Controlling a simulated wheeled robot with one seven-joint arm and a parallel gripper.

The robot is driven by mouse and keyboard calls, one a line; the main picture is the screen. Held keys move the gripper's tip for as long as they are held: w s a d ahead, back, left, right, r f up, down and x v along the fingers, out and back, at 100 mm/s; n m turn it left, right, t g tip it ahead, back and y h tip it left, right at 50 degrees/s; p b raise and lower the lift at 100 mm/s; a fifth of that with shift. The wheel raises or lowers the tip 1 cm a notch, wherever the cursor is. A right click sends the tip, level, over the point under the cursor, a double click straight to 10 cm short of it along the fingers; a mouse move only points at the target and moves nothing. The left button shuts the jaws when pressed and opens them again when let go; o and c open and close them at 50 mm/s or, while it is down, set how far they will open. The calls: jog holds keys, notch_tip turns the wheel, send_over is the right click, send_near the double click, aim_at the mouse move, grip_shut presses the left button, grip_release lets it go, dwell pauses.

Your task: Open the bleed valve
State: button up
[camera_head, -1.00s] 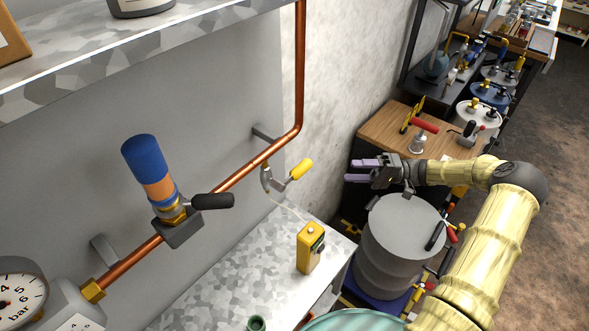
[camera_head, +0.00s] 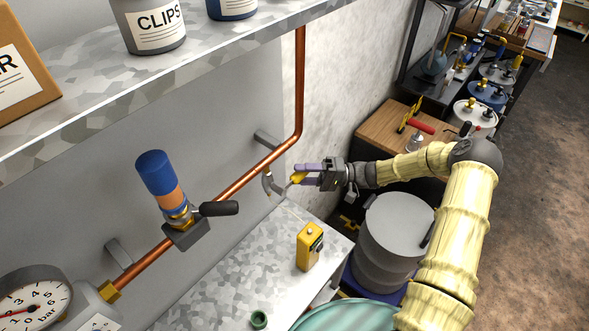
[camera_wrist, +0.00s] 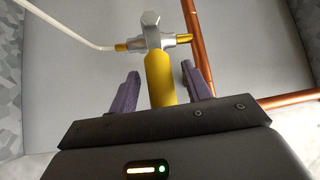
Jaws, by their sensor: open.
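The bleed valve (camera_wrist: 152,38) is a small silver body with a yellow lever, below the copper pipe. In the wrist view its yellow lever (camera_wrist: 160,78) points toward me and lies between my two purple fingers, with a gap on each side. In the head view my gripper (camera_head: 306,174) is open around the yellow lever (camera_head: 298,178), whose far part is partly hidden by the fingers. The silver valve body (camera_head: 270,183) shows just left of the fingertips. A thin pale hose (camera_wrist: 75,36) runs from the valve's left side in the wrist view.
A copper pipe (camera_head: 300,90) runs along the wall, with a black-handled valve (camera_head: 220,208) and a pressure gauge (camera_head: 35,303) farther left. A yellow handheld device (camera_head: 309,247) stands on the metal bench (camera_head: 230,275) below. A grey drum (camera_head: 391,240) stands at right.

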jog(key=shift+s+a+r, duration=0.1)
jog(key=shift+a, duration=0.55)
jog(key=shift+s+a+r, duration=0.1)
jog(key=shift+a, duration=0.5)
grip_shut()
jog(key=shift+w+d, duration=0.1)
